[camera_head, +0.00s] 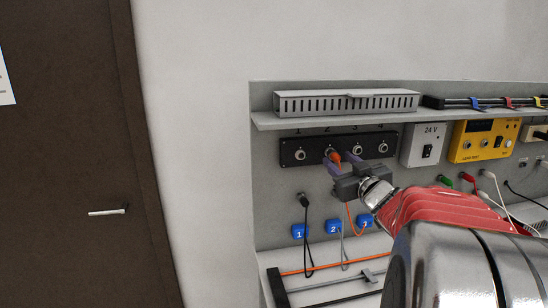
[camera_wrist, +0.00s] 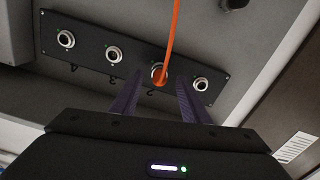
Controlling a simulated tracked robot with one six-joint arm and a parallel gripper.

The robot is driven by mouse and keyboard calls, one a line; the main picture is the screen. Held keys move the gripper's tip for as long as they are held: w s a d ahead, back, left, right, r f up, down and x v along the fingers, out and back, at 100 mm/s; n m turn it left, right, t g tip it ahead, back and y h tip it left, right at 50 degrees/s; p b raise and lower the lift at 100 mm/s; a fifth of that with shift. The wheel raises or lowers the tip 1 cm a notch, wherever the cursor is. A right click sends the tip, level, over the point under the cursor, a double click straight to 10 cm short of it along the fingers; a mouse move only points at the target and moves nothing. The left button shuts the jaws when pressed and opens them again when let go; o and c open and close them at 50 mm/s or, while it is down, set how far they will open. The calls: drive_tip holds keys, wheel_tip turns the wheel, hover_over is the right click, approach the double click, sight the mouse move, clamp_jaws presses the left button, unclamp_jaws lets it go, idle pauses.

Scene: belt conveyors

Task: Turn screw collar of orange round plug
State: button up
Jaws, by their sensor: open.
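The orange round plug (camera_head: 335,156) sits at the second socket from the left on the black socket panel (camera_head: 318,148) in the head view. In the wrist view the orange plug (camera_wrist: 159,79) shows at a socket of the same panel (camera_wrist: 88,48), with its orange cable rising from it. My gripper (camera_head: 341,163) is open at the plug. In the wrist view the two purple fingers of my gripper (camera_wrist: 160,82) stand apart, one on each side of the plug. I cannot tell whether they touch it. The screw collar is too small to make out.
The other sockets on the panel are empty. A black plug (camera_head: 304,200) hangs below on its cable, above blue numbered tags (camera_head: 299,231). A grey slotted duct (camera_head: 346,103) lies on the shelf above. A 24 V box (camera_head: 425,145) and a yellow tester (camera_head: 480,141) stand right.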

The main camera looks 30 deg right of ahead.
drive_tip(key=shift+x, duration=1.25)
clamp_jaws()
